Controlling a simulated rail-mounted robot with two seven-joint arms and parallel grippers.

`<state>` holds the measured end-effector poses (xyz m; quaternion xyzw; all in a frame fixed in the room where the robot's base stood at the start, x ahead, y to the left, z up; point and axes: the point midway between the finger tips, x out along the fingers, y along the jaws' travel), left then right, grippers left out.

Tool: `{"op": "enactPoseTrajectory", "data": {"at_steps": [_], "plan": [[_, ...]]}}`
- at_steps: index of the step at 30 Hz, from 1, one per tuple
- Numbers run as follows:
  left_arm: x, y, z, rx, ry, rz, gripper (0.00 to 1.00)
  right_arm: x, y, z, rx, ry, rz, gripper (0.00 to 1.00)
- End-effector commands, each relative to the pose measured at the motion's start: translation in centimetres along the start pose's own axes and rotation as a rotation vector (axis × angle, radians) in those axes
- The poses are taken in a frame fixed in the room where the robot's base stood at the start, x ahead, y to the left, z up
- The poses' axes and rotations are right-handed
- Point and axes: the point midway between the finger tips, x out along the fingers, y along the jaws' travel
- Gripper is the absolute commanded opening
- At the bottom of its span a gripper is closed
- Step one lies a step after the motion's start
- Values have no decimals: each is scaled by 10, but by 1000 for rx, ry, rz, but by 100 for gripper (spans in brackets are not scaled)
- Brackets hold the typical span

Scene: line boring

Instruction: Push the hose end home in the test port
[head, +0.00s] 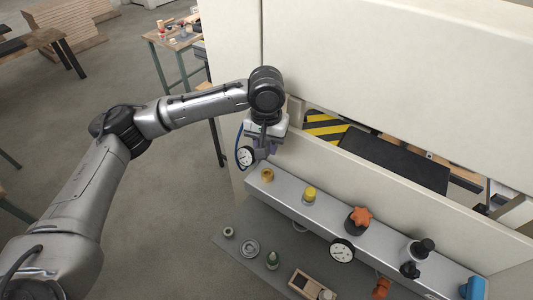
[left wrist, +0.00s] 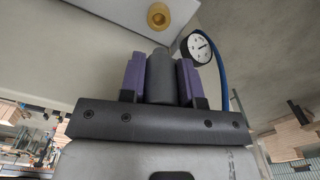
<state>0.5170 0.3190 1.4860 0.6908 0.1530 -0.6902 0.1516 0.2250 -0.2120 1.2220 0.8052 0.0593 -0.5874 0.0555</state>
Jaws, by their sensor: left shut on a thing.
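My left gripper (head: 265,146) is shut on a grey cylindrical hose end (left wrist: 162,80), held between its purple finger pads in the left wrist view. A white dial gauge (left wrist: 197,47) and a blue hose (left wrist: 222,80) are beside the hose end; the gauge (head: 245,157) also shows in the head view. A brass ring-like port (head: 267,174), which looks like the test port, sits at the left end of the grey rail. It also shows beyond the hose end in the left wrist view (left wrist: 158,16), with a visible gap between them. My right gripper is out of view.
The grey rail (head: 330,222) also carries a yellow cap (head: 309,194), an orange knob (head: 359,217), a second gauge (head: 342,251) and a black fitting (head: 418,248). A lower grey shelf (head: 240,268) holds loose parts. A pale panel (head: 360,180) stands behind the rail.

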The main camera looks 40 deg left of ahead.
Motion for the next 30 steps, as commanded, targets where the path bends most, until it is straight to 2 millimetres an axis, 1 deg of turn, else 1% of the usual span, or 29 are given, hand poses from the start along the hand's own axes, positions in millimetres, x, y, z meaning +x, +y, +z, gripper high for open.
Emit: {"op": "enactPoseTrajectory", "data": {"at_steps": [3,11,20,25,30], "plan": [[0,0,-7,15,0,1,4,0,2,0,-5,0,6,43],[0,0,-7,47,0,0,4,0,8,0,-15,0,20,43],[1,0,-6,47,-2,0,4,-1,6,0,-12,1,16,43],[11,0,-7,47,-1,0,4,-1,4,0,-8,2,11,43],[26,0,-6,47,-2,-1,4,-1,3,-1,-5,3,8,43]]}}
